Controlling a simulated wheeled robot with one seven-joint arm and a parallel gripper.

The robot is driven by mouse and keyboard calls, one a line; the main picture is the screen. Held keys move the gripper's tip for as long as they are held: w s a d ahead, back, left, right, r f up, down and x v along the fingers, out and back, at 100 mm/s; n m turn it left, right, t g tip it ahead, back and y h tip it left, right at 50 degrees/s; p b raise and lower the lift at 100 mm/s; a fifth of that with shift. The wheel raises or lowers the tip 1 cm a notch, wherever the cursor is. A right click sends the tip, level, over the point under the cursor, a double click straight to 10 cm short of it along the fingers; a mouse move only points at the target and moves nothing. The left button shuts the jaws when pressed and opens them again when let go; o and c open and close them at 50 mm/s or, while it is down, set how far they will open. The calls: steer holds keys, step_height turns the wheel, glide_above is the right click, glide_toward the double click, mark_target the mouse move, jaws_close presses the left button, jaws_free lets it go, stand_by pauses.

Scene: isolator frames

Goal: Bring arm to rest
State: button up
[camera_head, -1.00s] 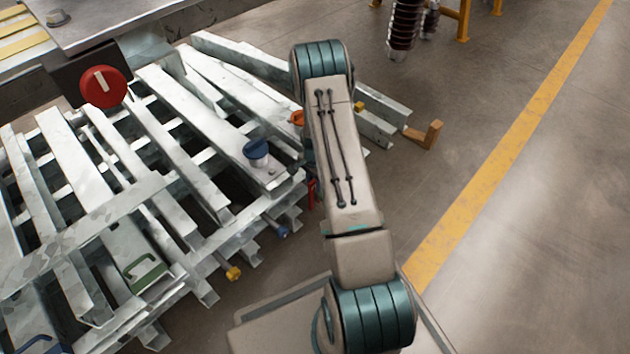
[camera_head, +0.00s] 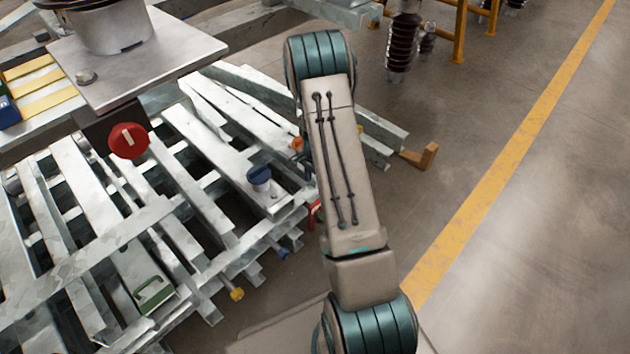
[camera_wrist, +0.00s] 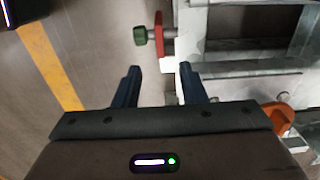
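My gripper (camera_wrist: 160,85) shows in the wrist view with its two dark fingers apart and nothing between them. Below the fingertips are bare floor at the left and the edge of a pale metal frame (camera_wrist: 245,60) at the right. In the head view my arm (camera_head: 345,170) reaches up the picture, along the right side of the slatted metal frames (camera_head: 190,180).
A red knob (camera_head: 129,140), a blue knob (camera_head: 259,178) and a green handle (camera_head: 153,293) sit on the frames. Dark ribbed insulators (camera_head: 403,42) stand at the back. Open floor with a yellow line (camera_head: 500,165) lies to the right.

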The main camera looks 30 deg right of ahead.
stand_by(0.4)
steer(key=s+a+r+n+p, duration=0.25)
steer(key=r+p, duration=0.35)
steer(key=r, duration=0.7)
steer(key=s+a+r+n+t+p, duration=0.1)
steer(key=a+r+p, duration=0.3)
steer(key=r, duration=0.8)
steer(key=s+a+r+n+p, duration=0.2)
steer(key=r+p, duration=0.5)
steer(key=r, duration=0.6)
steer(key=s+a+r+n+p, duration=0.2)
steer(key=s+r+p, duration=0.4)
steer(key=r, duration=0.4)
steer(key=s+a+r+n+t+p, duration=0.1)
steer(key=s+a+r+n+p, duration=0.1)
steer(key=s+r+p, duration=0.4)
steer(key=s+a+r+n+p, duration=0.3)
steer(key=s+r+p, duration=0.4)
steer(key=r, duration=0.7)
steer(key=shift+s+r+n+t, duration=0.2)
steer(key=shift+s+n+t, duration=0.2)
steer(key=shift+n, duration=0.25)
